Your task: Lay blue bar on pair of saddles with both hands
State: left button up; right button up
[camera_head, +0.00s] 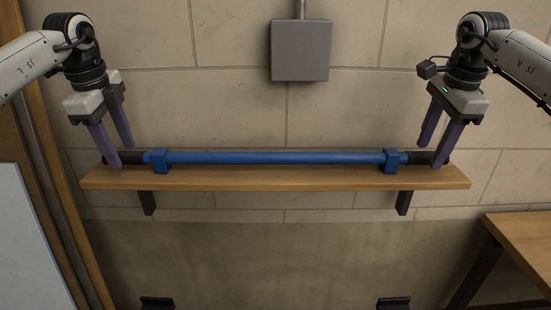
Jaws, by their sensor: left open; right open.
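The blue bar (275,157) lies level along the wooden shelf, with dark ends. Two blue blocks, left (160,162) and right (391,162), sit on the shelf at the bar near its ends. I cannot tell whether they are saddles or part of the bar. My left gripper (121,156) is open at the bar's left dark end, one finger in front and one behind. My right gripper (430,156) is open at the right dark end in the same way. The fingers hide parts of both ends; contact cannot be told.
The wooden shelf (275,178) is on a block wall. Two dark pieces, left (157,303) and right (394,303), show at the bottom edge, cut off. A grey box (301,50) is on the wall above. A wooden table (522,237) stands at right, a pale panel (30,245) at left.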

pick_arm(q)
jog(key=shift+w+f, duration=0.2)
jog(key=shift+f, duration=0.65)
pick_arm(e)
jog(key=shift+w+f, duration=0.2)
jog(key=shift+f, duration=0.65)
pick_arm(q)
grip_shut()
pick_arm(e)
grip_shut()
pick_arm(q)
jog(key=shift+r, duration=0.15)
pick_arm(e)
jog(key=shift+r, duration=0.15)
